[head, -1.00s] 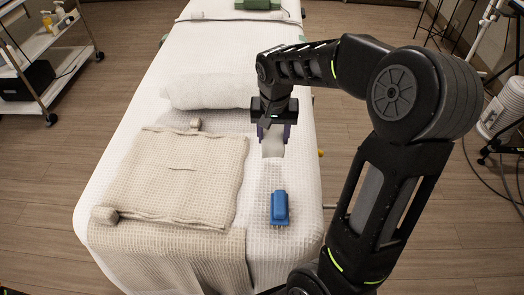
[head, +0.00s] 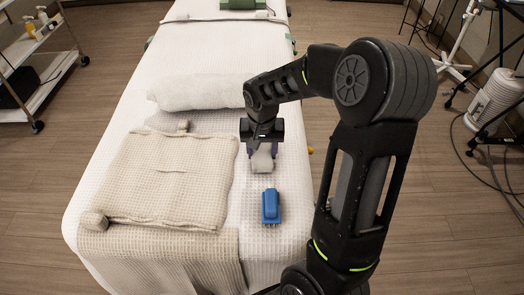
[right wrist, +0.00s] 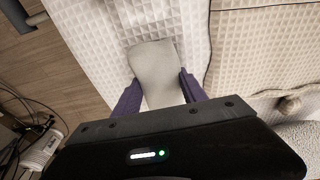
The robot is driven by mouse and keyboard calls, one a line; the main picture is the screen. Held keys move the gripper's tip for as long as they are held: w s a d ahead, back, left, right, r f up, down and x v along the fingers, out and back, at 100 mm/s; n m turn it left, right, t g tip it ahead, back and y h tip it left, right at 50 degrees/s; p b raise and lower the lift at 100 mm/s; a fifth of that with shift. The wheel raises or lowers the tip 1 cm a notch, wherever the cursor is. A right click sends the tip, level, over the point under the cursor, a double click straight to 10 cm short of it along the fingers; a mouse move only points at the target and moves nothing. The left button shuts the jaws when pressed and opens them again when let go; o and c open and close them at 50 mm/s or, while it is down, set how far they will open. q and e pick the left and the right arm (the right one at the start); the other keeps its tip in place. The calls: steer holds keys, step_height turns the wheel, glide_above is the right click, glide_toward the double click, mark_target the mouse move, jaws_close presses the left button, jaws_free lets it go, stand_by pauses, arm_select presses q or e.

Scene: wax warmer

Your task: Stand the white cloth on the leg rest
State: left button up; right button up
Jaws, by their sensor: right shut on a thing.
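The white cloth (head: 263,163), a small pale roll or folded piece, is between the purple fingers of my right gripper (head: 263,155). In the right wrist view the cloth (right wrist: 153,62) sticks out beyond the fingertips of the gripper (right wrist: 158,86), over a white waffle-textured cover. The gripper points down over the right side of the white bed (head: 210,55), which seems to serve as the leg rest. The cloth is low over the cover; I cannot tell whether it touches. My left gripper is not in view.
A blue block-like object (head: 271,205) lies just in front of the cloth. A folded beige towel (head: 165,180) lies to the left, with small rolls at its corners. A white bolster (head: 200,93) lies behind. The bed's right edge is close.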

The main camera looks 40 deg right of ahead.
mark_target(262, 156)
steer(key=shift+f, duration=0.1)
steer(key=o, duration=0.7)
steer(key=shift+f, duration=0.1)
steer(key=o, duration=0.5)
steer(key=shift+r, duration=0.45)
steer(key=r, duration=0.3)
steer(key=s+r, duration=0.1)
steer(key=r, duration=0.3)
steer(key=a+r+p, duration=0.1)
steer(key=r, duration=0.3)
steer(key=shift+s+a+r, duration=0.1)
steer(key=shift+s+r, duration=0.1)
